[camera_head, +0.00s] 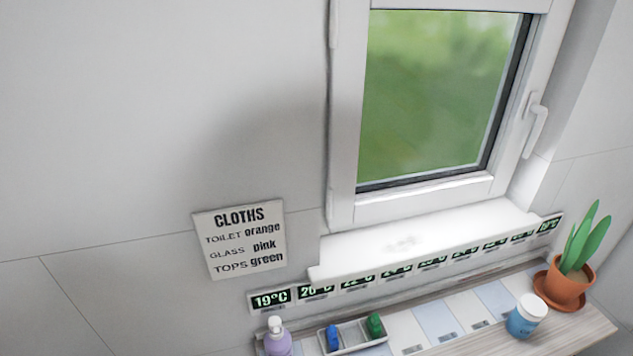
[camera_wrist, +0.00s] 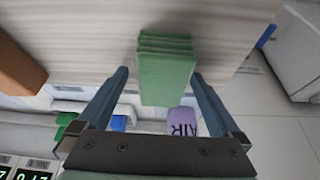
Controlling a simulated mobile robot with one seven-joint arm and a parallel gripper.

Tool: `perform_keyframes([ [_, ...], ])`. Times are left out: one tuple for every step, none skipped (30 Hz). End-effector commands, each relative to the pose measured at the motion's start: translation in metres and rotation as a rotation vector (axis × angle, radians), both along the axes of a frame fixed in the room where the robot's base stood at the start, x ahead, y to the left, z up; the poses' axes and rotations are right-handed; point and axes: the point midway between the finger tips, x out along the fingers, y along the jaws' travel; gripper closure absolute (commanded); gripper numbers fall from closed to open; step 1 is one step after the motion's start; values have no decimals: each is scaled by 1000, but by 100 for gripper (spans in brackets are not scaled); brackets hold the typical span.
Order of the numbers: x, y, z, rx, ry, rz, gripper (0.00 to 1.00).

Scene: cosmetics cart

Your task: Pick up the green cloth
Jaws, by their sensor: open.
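The green cloth (camera_wrist: 166,75) shows in the wrist view as a folded, layered block against a pale wood-like surface. My gripper (camera_wrist: 160,76) is open, with one finger on each side of the cloth. Narrow gaps show between the cloth and the fingers, and I cannot tell whether the cloth is fully between them in depth. Neither the cloth nor my gripper shows in the head view.
A purple item marked "AIR" (camera_wrist: 182,122) and a blue item (camera_wrist: 118,123) lie beyond the fingers. An orange-brown object (camera_wrist: 15,65) is at upper left, a white unit (camera_wrist: 287,45) at right. The head view shows a shelf with a potted plant (camera_head: 568,287) and jar (camera_head: 526,318).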

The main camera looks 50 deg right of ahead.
Motion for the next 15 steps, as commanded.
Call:
perform_keyframes([
  [0,0,-1,0,0,0,0],
  [0,0,-1,0,0,0,0],
  [0,0,-1,0,0,0,0],
  [0,0,-1,0,0,0,0],
  [0,0,-1,0,0,0,0],
  [0,0,-1,0,0,0,0],
  [0,0,0,0,0,0,0],
  [0,0,-1,0,0,0,0],
  [0,0,-1,0,0,0,4],
  [0,0,-1,0,0,0,9],
  [0,0,-1,0,0,0,14],
  [0,0,-1,0,0,0,22],
  [0,0,-1,0,0,0,27],
  [0,0,-1,0,0,0,32],
  [0,0,-1,0,0,0,40],
])
